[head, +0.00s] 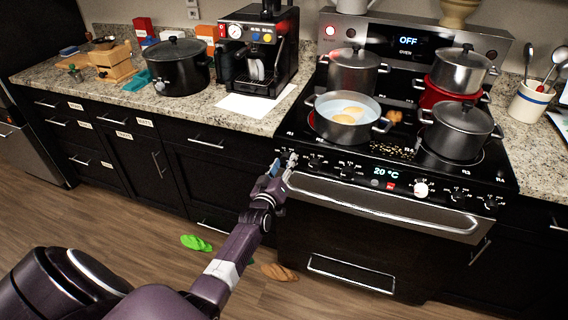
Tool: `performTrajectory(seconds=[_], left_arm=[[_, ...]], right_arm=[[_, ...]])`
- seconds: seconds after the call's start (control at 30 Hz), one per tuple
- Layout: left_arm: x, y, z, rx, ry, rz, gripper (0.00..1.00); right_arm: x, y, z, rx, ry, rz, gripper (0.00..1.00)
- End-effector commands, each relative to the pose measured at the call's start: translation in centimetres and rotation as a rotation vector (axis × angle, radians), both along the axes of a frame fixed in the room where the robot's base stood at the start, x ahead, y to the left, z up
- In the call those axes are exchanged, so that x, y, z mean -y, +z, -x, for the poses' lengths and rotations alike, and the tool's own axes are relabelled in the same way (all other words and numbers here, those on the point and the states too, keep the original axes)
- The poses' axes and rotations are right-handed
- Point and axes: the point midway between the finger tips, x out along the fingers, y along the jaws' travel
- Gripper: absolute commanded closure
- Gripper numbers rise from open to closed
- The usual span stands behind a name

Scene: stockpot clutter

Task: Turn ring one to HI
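The stove (385,215) has a sloping front panel with a display reading "20 °C" and several knobs. The leftmost knobs (315,162) sit at the left end of this panel. Small labels on the cooktop edge above them include what looks like R1; the knob settings are too small to read. My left gripper (283,166) is at the panel's left end, right by the leftmost knob, which it partly hides. I cannot tell whether its fingers touch or hold that knob. My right gripper is not in view.
A pan with eggs (347,112) and several pots, including a steel pot (458,130), crowd the cooktop. The oven handle (385,210) juts out below the knobs. A coffee machine (258,50) and black stockpot (178,68) stand on the left counter. Green slippers (196,243) lie on the floor.

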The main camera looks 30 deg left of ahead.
Motion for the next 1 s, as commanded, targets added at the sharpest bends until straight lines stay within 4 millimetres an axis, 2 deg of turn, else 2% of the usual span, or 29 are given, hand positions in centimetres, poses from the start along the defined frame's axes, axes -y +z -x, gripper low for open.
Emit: performTrajectory(seconds=[0.3, 0.47, 0.67, 1.0], left_arm=[[0.0, 0.1, 0.0, 0.002, 0.000, 0.002, 0.54], [0.2, 0.0, 0.8, 0.001, 0.000, 0.003, 0.54], [1.0, 0.1, 3.4, 0.001, 0.000, 0.003, 0.54], [2.7, 0.4, 9.1, 0.000, 0.001, 0.002, 0.54]], right_arm=[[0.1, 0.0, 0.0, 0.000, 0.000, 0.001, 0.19], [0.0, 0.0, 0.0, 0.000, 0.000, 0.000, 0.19], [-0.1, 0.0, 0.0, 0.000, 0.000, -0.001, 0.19], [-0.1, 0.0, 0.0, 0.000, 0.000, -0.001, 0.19]])
